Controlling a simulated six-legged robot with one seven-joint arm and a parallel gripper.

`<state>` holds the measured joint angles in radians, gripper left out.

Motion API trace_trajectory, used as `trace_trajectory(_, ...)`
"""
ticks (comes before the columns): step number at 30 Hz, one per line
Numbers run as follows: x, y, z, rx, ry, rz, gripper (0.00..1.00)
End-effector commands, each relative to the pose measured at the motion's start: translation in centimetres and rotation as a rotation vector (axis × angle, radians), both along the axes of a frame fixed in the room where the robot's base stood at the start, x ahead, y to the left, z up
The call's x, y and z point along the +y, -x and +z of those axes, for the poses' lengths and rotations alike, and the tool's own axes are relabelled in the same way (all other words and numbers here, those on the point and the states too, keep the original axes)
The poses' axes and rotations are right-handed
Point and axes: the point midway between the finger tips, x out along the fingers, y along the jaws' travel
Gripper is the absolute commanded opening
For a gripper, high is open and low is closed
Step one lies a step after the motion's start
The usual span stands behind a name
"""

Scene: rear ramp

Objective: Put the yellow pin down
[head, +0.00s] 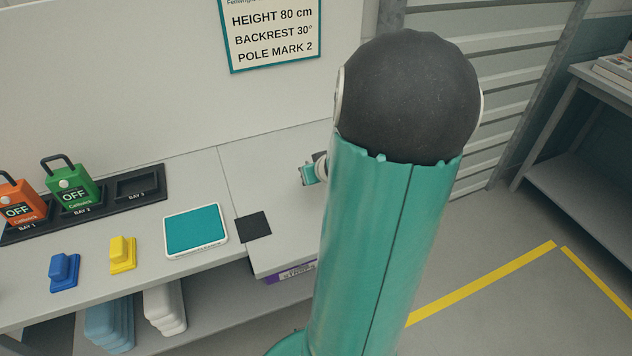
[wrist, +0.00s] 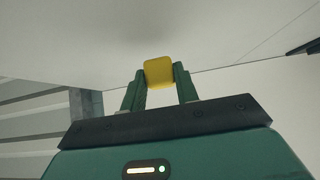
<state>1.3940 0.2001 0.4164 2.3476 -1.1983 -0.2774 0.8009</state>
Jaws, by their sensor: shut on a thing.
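My gripper (wrist: 160,84) shows in the wrist view, its two green fingers shut on the yellow pin (wrist: 158,71). The pin's squared, rounded end sticks out past the fingertips. The fingers hide the rest of it. In the head view my teal arm stands in front of the gripper, and only a small teal and grey part shows at its left edge, over the counter (head: 200,176). The held pin is hidden in that view. I cannot tell how high the pin is above any surface.
On the counter are a yellow block (head: 122,256), a blue block (head: 64,272), a teal-topped pad (head: 196,230) and a black square (head: 253,227). A black tray (head: 150,198) holds orange (head: 20,199) and green (head: 72,184) OFF tags in Bays 1 and 2. Bay 3 is empty.

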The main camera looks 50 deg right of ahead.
Motion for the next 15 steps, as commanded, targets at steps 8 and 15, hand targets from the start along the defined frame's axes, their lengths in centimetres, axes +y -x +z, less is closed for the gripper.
trace_trajectory(8,-0.1,0.1,-1.7,0.001,-0.002,-0.002,0.00)
trace_trajectory(15,-0.2,0.1,-3.8,0.001,0.002,-0.002,0.00)
